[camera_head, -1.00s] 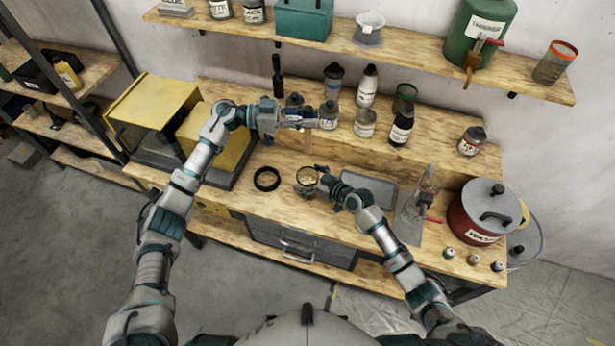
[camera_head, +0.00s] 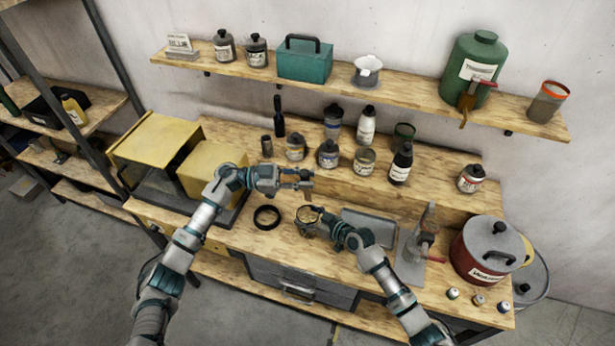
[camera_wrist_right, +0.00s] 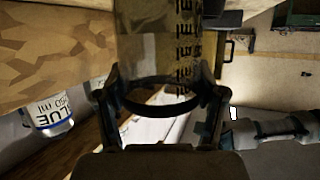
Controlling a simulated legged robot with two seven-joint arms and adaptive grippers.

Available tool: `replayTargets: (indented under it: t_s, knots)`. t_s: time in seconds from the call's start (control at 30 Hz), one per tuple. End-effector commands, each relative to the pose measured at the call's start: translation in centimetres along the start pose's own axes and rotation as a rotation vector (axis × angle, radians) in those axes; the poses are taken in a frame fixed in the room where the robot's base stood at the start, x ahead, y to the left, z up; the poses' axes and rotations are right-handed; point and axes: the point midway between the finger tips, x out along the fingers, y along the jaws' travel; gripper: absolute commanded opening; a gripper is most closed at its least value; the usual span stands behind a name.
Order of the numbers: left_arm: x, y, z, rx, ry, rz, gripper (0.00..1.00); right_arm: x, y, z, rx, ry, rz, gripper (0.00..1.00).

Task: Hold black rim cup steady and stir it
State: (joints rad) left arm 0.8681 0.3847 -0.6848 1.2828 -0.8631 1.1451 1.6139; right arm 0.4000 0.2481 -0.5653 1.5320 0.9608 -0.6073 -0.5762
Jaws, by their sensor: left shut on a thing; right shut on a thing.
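The black rim cup (camera_head: 308,214) stands near the middle of the workbench, with a tan content showing at its top. My right gripper (camera_head: 314,224) is shut around it. In the right wrist view the cup (camera_wrist_right: 160,50) is clear-walled with dark printed marks, and a black band (camera_wrist_right: 160,105) lies between the fingers. My left gripper (camera_head: 305,180) is shut just above and behind the cup, on a thin brownish stick (camera_head: 308,190) that points down toward the cup. Whether the stick's lower end is inside the cup is too small to tell.
A black ring (camera_head: 267,217) lies left of the cup. A grey tray (camera_head: 368,226) and a stand (camera_head: 417,240) are to the right. Several bottles and jars, including a white-capped jar (camera_head: 365,160), stand on the raised shelf behind. A red pot (camera_head: 490,250) is at the right end.

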Motion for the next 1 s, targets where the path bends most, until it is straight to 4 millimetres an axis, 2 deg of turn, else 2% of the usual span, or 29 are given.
replayTargets:
  t_s: [0.13,0.77,1.0]
  knots:
    - [-0.4,1.4,1.7,0.074,0.02,-0.005,0.0,0.0,0.0,0.1,0.001,-0.002,-0.001,0.25]
    - [-1.4,5.2,4.8,0.083,0.021,-0.006,0.0,0.1,-0.1,0.2,0.002,-0.003,-0.002,0.25]
    - [-1.4,5.0,6.9,0.083,0.021,-0.006,0.0,0.1,0.0,0.2,0.002,-0.003,-0.002,0.25]
